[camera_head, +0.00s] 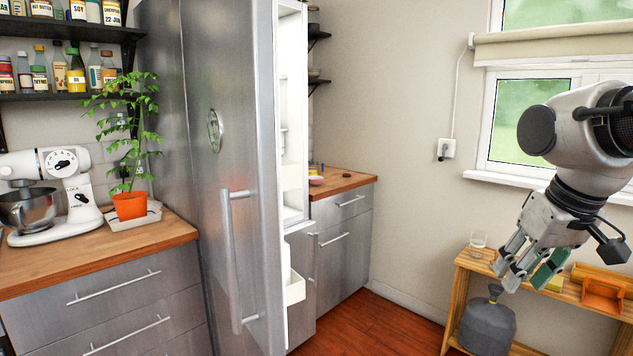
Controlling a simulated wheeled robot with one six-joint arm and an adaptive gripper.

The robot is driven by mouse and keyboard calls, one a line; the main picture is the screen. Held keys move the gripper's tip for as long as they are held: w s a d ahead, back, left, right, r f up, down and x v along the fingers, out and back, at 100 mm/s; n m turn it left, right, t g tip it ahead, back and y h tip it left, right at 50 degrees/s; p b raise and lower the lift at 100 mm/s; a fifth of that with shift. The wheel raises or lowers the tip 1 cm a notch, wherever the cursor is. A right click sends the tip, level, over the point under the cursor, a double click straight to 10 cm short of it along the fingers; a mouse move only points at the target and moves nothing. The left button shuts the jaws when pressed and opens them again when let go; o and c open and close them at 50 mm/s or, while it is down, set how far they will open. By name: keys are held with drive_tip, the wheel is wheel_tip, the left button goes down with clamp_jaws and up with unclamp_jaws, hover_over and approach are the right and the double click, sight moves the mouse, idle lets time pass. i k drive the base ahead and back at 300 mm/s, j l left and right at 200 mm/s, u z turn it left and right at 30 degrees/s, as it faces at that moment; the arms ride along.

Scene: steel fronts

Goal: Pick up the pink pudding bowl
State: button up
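A small pink item (316,181), which looks like the pink pudding bowl, sits on the wooden counter (345,181) beyond the fridge. It is small in the picture and partly hidden by the fridge, so its full shape cannot be made out. My gripper (525,272) hangs at the right of the picture, pointing down, far from the pink item. Its fingers look spread apart, with nothing seen between them.
The steel fridge (160,100) has its door (235,150) standing open before the far counter. Red floor between is clear.

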sight(315, 181)
drive_tip(key=i+l+u, duration=0.3)
drive_tip(key=i+l, duration=0.75)
drive_tip(key=i+l+u, duration=0.15)
drive_tip(key=i, duration=0.3)
drive_tip(key=i+l+u, duration=0.15)
drive_tip(key=i, duration=0.3)
drive_tip(key=i+l+u, duration=0.45)
drive_tip(key=i, duration=0.2)
drive_tip(key=i+l+u, duration=0.4)
drive_tip(key=i+l, duration=0.2)
drive_tip(key=l, duration=0.2)
